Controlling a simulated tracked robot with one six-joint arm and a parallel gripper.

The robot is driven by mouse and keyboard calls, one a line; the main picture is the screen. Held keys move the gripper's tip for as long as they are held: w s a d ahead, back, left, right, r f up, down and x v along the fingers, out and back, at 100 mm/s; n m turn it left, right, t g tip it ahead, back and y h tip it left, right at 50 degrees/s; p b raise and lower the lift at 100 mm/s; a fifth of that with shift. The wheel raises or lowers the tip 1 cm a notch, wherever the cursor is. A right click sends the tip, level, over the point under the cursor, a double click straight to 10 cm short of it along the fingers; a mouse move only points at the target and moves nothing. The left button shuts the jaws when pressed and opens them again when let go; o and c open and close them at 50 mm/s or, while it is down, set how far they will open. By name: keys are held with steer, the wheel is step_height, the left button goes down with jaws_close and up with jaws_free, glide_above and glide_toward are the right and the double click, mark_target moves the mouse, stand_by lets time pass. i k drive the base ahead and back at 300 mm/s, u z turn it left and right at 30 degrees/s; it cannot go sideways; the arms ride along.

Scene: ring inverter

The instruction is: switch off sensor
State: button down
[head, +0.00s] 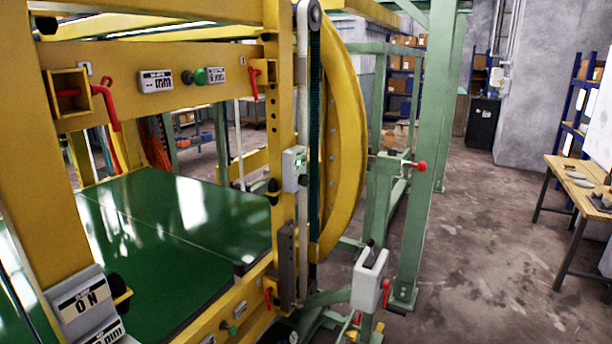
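No part labelled as a sensor can be made out. A small pale grey box (294,168) is fixed to the yellow upright of the ring machine, with a black knob (273,187) beside it. Lower right, a white box (369,278) with a red handle (387,292) sits by the green frame. On the upper yellow beam are a green button (200,76) and two label plates (156,82). My gripper is not in view.
The yellow ring (346,130) and green posts (424,150) stand in the middle. A green glossy bed (170,225) lies inside the yellow frame. A wooden table (575,185) is at the right. Open concrete floor (475,235) lies between the posts and the table.

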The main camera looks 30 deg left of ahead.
mark_target(303, 180)
steer(key=z, duration=0.05)
steer(key=i, duration=2.35)
steer(key=u, duration=2.8)
